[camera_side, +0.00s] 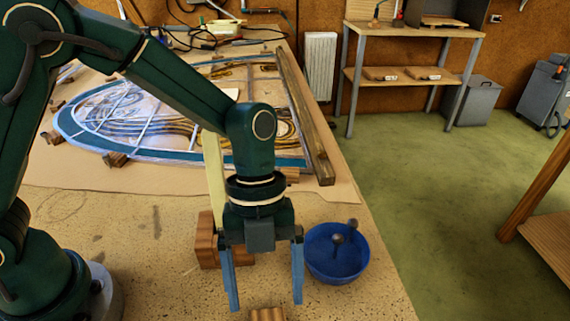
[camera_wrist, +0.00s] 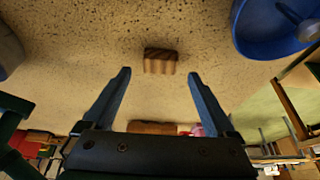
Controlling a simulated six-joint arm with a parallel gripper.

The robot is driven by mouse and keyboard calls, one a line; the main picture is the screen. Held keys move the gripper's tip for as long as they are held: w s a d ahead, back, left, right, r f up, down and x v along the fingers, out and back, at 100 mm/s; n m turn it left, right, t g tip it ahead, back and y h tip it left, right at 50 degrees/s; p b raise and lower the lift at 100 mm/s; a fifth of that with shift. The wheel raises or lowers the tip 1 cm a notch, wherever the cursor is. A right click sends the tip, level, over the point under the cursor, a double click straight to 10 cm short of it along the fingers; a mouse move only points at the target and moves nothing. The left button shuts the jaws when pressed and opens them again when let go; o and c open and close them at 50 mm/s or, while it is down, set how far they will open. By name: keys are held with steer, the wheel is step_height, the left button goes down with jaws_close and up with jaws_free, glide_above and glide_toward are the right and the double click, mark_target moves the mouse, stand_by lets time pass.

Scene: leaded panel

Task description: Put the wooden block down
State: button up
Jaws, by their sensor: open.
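A small wooden block (camera_side: 267,314) with a ridged or striped face shows at the bottom edge of the side view, partly cut off by the frame. In the wrist view the wooden block (camera_wrist: 160,61) is on the speckled tabletop, centred just past the fingertips and clear of both. My gripper (camera_side: 266,304) is open and empty, pointing down, with its blue fingers spread wide. In the wrist view my gripper (camera_wrist: 159,73) shows a clear gap between its fingers.
A blue bowl (camera_side: 318,264) holding dark round-headed tools stands right of my gripper. Stacked brown blocks (camera_side: 207,240) are behind the left finger. The leaded panel (camera_side: 170,125) lies farther back beside a long wooden bar (camera_side: 302,115).

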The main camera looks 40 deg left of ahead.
steer(key=v, duration=0.8)
steer(key=s+a+r+n+t+y, duration=0.1)
steer(key=s+a+r+n+t, duration=0.1)
steer(key=a+n, duration=0.5)
steer(key=s+a+r+n+t+y, duration=0.2)
steer(key=s+a+n+t, duration=0.2)
steer(key=n, duration=1.6)
steer(key=a+t, duration=0.2)
steer(key=a, duration=0.2)
steer(key=shift+r+t, duration=0.15)
steer(key=shift+t, duration=0.25)
